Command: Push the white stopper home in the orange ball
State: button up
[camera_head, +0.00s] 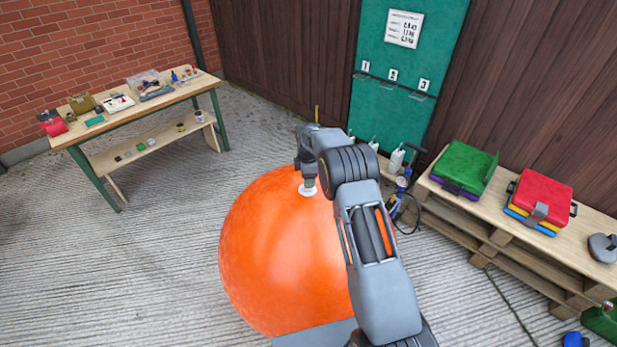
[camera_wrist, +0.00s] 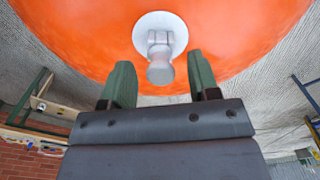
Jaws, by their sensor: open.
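The large orange ball (camera_head: 280,250) stands on the concrete floor in front of me, and its upper surface fills the top of the wrist view (camera_wrist: 75,35). The white stopper (camera_head: 307,189) sits at the ball's top with its round flange against the orange skin. In the wrist view the stopper (camera_wrist: 160,68) shows a white disc and a pale knob standing out of it. My gripper (camera_wrist: 160,88) is open, its two green fingers apart, with the knob's end between or just beyond the tips. I cannot tell whether they touch. My arm hides the ball's right side.
A wooden workbench (camera_head: 145,107) with tools and boxes stands at the back left. A pallet bench (camera_head: 520,232) with a green case (camera_head: 464,166) and a red case (camera_head: 543,195) is at the right. White bottles (camera_head: 396,160) stand behind my arm. The floor left of the ball is clear.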

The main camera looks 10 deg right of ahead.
notch_tip(320, 180, up, 14)
jog(key=m+b, duration=0.2)
jog(key=s+f+m, duration=0.4)
jog(key=m, duration=0.1)
jog(key=s+r+m+t, duration=0.1)
jog(key=s+r+m, duration=0.2)
jog(key=s, duration=0.7)
jog(key=s+r+m+t, duration=0.2)
jog(key=s+r+m, duration=0.1)
jog(key=s, duration=0.7)
jog(key=s+r+m+t, duration=0.1)
jog(key=s+r+m, duration=0.2)
jog(key=s, duration=0.7)
jog(key=shift+s+m, duration=0.3)
jog(key=shift+m, duration=0.1)
